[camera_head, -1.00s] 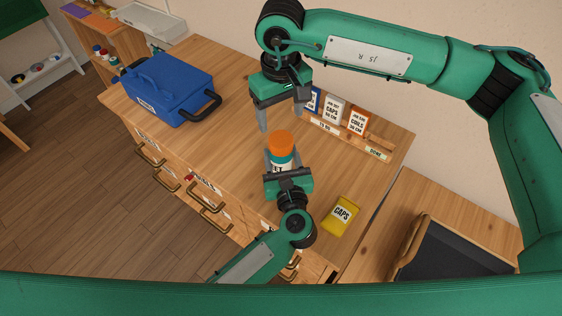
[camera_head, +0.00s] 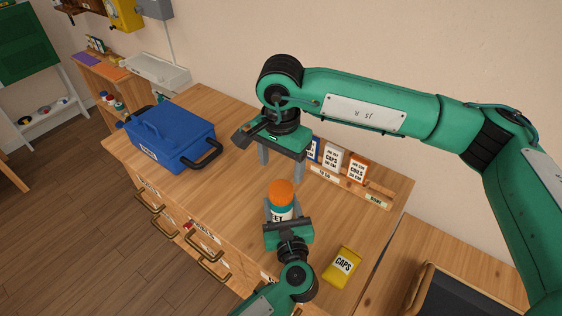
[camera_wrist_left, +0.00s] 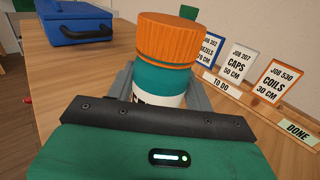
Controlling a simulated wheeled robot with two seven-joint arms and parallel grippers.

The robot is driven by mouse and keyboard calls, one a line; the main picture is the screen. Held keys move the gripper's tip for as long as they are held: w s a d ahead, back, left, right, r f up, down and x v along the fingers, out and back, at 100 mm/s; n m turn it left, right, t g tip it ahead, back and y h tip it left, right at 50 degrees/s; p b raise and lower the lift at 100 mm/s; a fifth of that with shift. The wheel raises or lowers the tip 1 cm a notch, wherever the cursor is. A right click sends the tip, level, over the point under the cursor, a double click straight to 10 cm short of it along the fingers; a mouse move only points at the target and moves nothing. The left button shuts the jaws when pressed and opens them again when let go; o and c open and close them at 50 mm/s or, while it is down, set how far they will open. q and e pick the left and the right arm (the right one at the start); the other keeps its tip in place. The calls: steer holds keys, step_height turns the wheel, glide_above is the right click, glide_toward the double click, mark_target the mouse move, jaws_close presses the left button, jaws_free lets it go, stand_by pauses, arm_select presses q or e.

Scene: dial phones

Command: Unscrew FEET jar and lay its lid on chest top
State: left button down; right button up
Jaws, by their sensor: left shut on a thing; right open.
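The FEET jar (camera_head: 281,212) is white and teal, stands upright, and its label is partly hidden. Its orange lid (camera_head: 280,190) is on the jar; both also show in the left wrist view, the lid (camera_wrist_left: 168,40) above the teal band. My left gripper (camera_head: 282,208) is shut on the jar's body from the near side, below the lid. My right gripper (camera_head: 282,172) is open and empty, fingers pointing down, above and behind the lid. The wooden chest top (camera_head: 225,190) is bare to the left of the jar.
A blue toolbox (camera_head: 170,140) stands at the chest's left. A yellow CAPS packet (camera_head: 342,265) lies right of my left gripper. Several job cards (camera_head: 331,156) stand in a TO DO rack (camera_head: 324,175) at the back, with a DONE label (camera_head: 376,201) beside it.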

mark_target(281, 188)
steer(key=m, duration=0.4)
steer(key=shift+m, duration=0.4)
steer(key=m, duration=0.4)
steer(key=shift+m, duration=0.3)
steer(key=m, duration=0.4)
steer(key=shift+m, duration=0.3)
steer(key=m, duration=0.4)
steer(key=shift+m, duration=0.3)
steer(key=m, duration=0.4)
steer(key=shift+m, duration=0.3)
steer(key=m, duration=1.2)
steer(key=shift+m, duration=0.3)
steer(key=shift+f, duration=4)
